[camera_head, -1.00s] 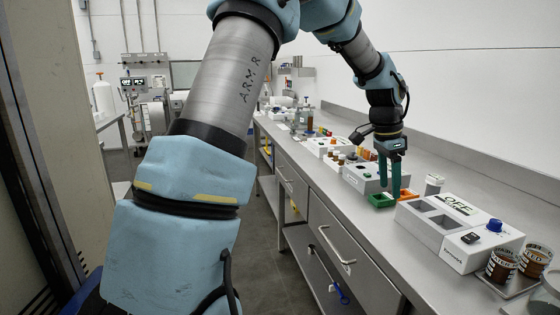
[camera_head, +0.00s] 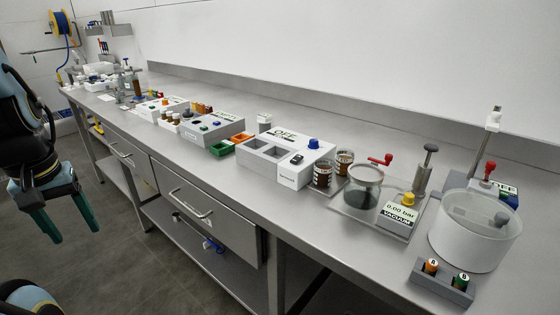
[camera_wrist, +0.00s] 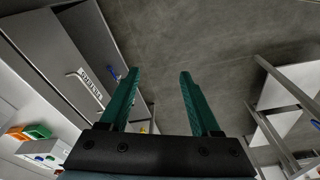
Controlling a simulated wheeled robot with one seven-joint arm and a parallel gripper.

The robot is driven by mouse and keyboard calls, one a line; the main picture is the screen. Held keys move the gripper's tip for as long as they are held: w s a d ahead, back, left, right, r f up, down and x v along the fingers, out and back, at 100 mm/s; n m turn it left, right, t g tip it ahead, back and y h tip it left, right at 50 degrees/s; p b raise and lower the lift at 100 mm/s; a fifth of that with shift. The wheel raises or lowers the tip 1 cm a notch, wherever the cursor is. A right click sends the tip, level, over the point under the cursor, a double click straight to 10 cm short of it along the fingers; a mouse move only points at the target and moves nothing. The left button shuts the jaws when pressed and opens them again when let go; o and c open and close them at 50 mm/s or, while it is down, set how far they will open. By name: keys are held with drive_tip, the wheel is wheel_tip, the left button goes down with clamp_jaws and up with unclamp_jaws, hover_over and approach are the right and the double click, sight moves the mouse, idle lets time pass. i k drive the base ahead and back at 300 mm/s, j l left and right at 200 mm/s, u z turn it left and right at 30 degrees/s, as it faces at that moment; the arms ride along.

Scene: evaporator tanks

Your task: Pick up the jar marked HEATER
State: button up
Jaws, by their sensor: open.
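Two small brown jars with printed labels stand close together on the bench in the head view, a front one (camera_head: 323,174) and a back one (camera_head: 344,162). Their label text is too small to read, so I cannot tell which is marked HEATER. My gripper (camera_head: 76,236) hangs at the left of the head view, over the floor in front of the bench, far from the jars. Its green fingers point down, apart and empty. In the wrist view my gripper (camera_wrist: 160,72) is open with only floor between the fingers. No jar shows there.
A white box marked OFF (camera_head: 295,141) stands left of the jars. A glass vessel (camera_head: 362,187) on the vacuum unit (camera_head: 398,213) is close on their right. A large white tub (camera_head: 475,235) is further right. Drawers (camera_head: 205,209) are below the bench edge.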

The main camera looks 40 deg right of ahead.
sight(323, 173)
drive_tip(key=i+j+z, duration=0.35)
drive_tip(key=i, duration=0.35)
drive_tip(key=i+j+z, duration=0.35)
drive_tip(key=i+j, duration=0.15)
drive_tip(key=i, duration=0.15)
